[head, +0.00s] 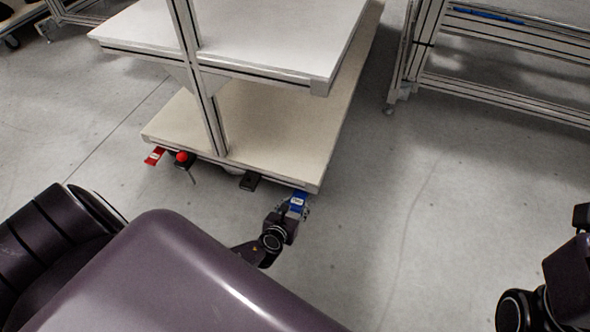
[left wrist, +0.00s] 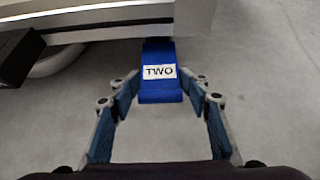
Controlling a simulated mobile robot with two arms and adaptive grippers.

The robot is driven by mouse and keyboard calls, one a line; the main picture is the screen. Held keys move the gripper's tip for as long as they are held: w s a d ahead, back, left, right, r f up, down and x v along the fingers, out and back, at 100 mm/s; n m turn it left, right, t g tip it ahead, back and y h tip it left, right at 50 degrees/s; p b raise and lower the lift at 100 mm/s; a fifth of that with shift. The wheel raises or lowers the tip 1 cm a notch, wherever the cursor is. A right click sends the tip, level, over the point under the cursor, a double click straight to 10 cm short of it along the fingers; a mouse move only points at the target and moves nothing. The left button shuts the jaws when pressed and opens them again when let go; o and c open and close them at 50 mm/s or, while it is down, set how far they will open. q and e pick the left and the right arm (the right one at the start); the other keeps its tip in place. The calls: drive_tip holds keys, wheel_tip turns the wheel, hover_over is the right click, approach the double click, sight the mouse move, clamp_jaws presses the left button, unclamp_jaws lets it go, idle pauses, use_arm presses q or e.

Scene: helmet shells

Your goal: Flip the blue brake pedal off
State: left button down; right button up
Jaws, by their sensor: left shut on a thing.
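The blue brake pedal (head: 298,200) sticks out from the lower front right corner of the cart (head: 262,125). In the left wrist view the pedal (left wrist: 160,92) carries a white label reading "TWO". My left gripper (head: 295,210) is at the pedal, low near the floor. In the left wrist view its two blue-padded fingers (left wrist: 163,86) stand on either side of the pedal's outer end and are shut on it. The pedal's inner end is hidden under the cart edge. My right arm shows at the right edge of the head view, but its fingers do not show.
A red pedal (head: 154,156) and a red ball knob (head: 182,157) are at the cart's front left. A black pedal (head: 250,181) sits left of the blue one. Another frame rack (head: 500,45) stands at the upper right. The floor between is clear.

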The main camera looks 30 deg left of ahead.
idle(0.3)
use_arm(q)
drive_tip(key=c, duration=1)
unclamp_jaws()
drive_tip(key=v, duration=1.2)
drive_tip(key=shift+a+r, duration=0.1)
drive_tip(key=shift+r, duration=0.05)
drive_tip(key=shift+w, duration=0.1)
